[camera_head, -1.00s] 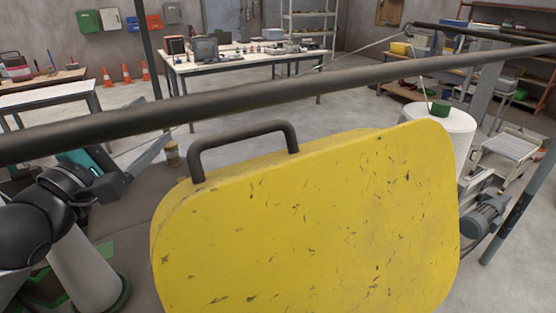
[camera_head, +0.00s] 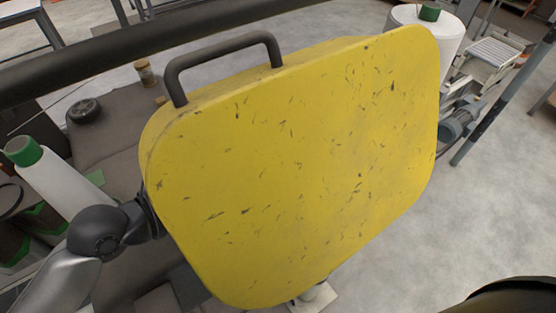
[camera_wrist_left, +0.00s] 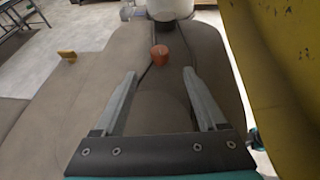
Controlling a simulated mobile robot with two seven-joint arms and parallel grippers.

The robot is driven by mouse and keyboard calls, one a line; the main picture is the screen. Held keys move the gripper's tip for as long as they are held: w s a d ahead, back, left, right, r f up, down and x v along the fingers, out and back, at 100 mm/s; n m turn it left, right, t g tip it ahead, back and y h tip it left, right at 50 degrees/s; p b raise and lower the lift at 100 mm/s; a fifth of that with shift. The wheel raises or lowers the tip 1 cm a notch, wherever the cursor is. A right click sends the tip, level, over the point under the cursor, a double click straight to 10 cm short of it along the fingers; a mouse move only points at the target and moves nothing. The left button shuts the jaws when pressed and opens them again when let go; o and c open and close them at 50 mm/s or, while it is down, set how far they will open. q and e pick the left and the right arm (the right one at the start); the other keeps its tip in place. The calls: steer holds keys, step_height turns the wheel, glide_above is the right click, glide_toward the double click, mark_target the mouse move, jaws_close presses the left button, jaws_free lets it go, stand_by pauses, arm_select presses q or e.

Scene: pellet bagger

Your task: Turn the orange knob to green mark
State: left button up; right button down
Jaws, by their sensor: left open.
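The orange knob (camera_wrist_left: 160,55) shows in the left wrist view, on a brown-grey surface just beyond the fingertips. My left gripper (camera_wrist_left: 160,74) is open and empty. Its two fingers point toward the knob, one on either side of it in the picture, with the knob apart from them. In the head view the large yellow panel (camera_head: 300,170) hides the left gripper and the knob. I cannot make out a green mark by the knob. My right gripper is not in view.
The yellow panel also stands close on the right in the left wrist view (camera_wrist_left: 275,75). A black handle (camera_head: 225,60) tops it and a dark rail (camera_head: 110,45) runs behind. A small yellow-orange part (camera_wrist_left: 67,56) lies left of the knob. A white cylinder (camera_wrist_left: 170,8) stands beyond.

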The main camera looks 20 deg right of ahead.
arm_select(q)
steer(key=x, duration=1)
steer(key=shift+w+f, duration=0.1)
jaws_close()
stand_by(0.3)
